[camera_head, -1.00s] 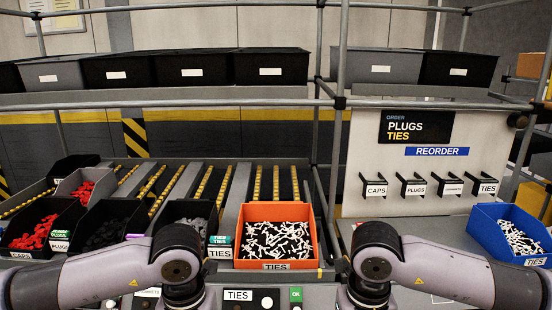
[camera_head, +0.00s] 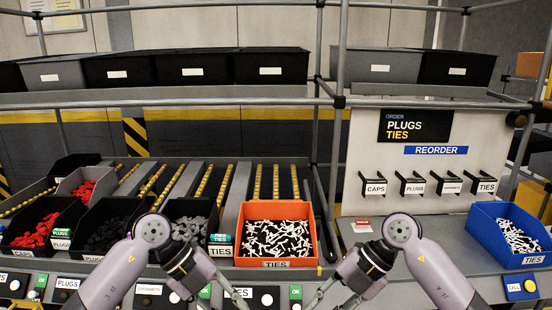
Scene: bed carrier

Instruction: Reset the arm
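My two arms reach in at the bottom of the head view, bent inward toward each other. My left gripper (camera_head: 222,296) is low in front of the sloped rack, left of centre, with its fingers apart. My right gripper (camera_head: 330,296) is low and right of centre, also with its fingers apart. Both look empty, and their tips are near or past the bottom edge of the picture. Neither touches the orange ties bin (camera_head: 275,263), which is behind and between them.
Black bins (camera_head: 36,247) with red and dark parts stand left on the rack. A blue bin (camera_head: 480,235) with white ties stands right. The reorder board (camera_head: 360,185) has labelled card holders. Buttons line the front edge. Several bins (camera_head: 270,70) fill the upper shelf.

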